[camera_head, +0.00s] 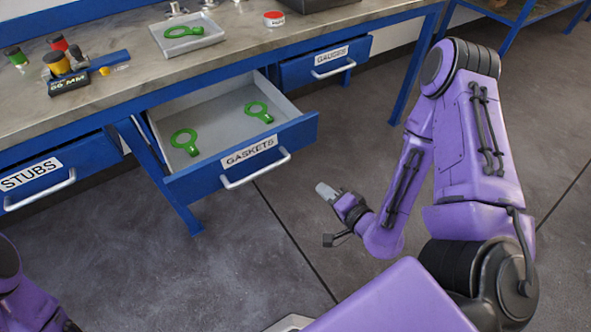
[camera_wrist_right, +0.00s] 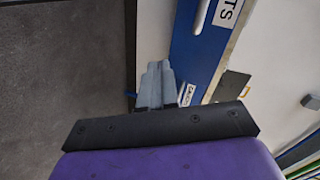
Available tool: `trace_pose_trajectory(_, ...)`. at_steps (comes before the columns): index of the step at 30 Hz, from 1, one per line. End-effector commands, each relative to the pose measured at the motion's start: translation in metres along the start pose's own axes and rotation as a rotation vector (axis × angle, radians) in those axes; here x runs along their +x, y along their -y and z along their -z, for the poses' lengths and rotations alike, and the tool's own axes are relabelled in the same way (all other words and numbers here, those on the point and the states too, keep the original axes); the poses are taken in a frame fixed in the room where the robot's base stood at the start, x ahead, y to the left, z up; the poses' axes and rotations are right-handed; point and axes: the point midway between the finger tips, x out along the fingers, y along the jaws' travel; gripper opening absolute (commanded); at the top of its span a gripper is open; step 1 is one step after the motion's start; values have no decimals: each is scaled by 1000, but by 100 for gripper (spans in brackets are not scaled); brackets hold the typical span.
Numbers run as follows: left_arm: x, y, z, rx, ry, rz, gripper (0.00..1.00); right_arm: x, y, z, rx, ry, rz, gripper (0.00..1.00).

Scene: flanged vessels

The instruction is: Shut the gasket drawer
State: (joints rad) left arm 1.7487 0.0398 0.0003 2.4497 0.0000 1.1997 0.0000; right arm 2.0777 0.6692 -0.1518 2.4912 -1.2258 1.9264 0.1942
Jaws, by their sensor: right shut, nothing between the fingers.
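The gasket drawer (camera_head: 246,156) is blue with a grey inside and a label reading GASKETS, and it stands pulled out below the bench. Two green ring-shaped gaskets (camera_head: 184,142) lie in it. Its front carries a pale bar handle (camera_head: 256,170). My right gripper (camera_head: 322,190) is shut and empty, in front of the drawer and to the right of the handle, apart from it. In the right wrist view the closed fingers (camera_wrist_right: 156,82) point toward a blue drawer front (camera_wrist_right: 205,40) with part of a label. My left gripper is out of view; only part of the left arm shows at the lower left.
The bench top (camera_head: 130,97) holds a tray (camera_head: 188,34) with a green gasket, a red-and-white tin (camera_head: 273,18) and coloured parts. The floor before the drawer is clear.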

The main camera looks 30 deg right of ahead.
Motion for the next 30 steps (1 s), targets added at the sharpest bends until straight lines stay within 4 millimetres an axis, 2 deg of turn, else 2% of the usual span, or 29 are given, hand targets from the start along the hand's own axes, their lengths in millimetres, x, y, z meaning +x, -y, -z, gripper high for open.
trace_pose_trajectory(1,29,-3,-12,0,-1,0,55,8,-9,1,98,-31,96,0)
trace_pose_trajectory(2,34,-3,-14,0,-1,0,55,8,-4,4,148,-42,148,0)
trace_pose_trajectory(4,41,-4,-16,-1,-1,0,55,6,6,9,238,-57,237,0)
trace_pose_trajectory(8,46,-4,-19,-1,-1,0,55,7,17,14,304,-62,308,0)
trace_pose_trajectory(11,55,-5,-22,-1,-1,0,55,19,20,15,302,-59,314,0)
trace_pose_trajectory(16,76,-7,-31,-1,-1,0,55,53,30,19,298,-61,315,0)
trace_pose_trajectory(18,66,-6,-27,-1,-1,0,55,65,40,23,298,-61,309,0)
trace_pose_trajectory(24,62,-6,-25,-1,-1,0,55,105,51,27,300,-63,306,0)
trace_pose_trajectory(30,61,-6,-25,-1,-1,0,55,129,58,29,301,-62,304,0)
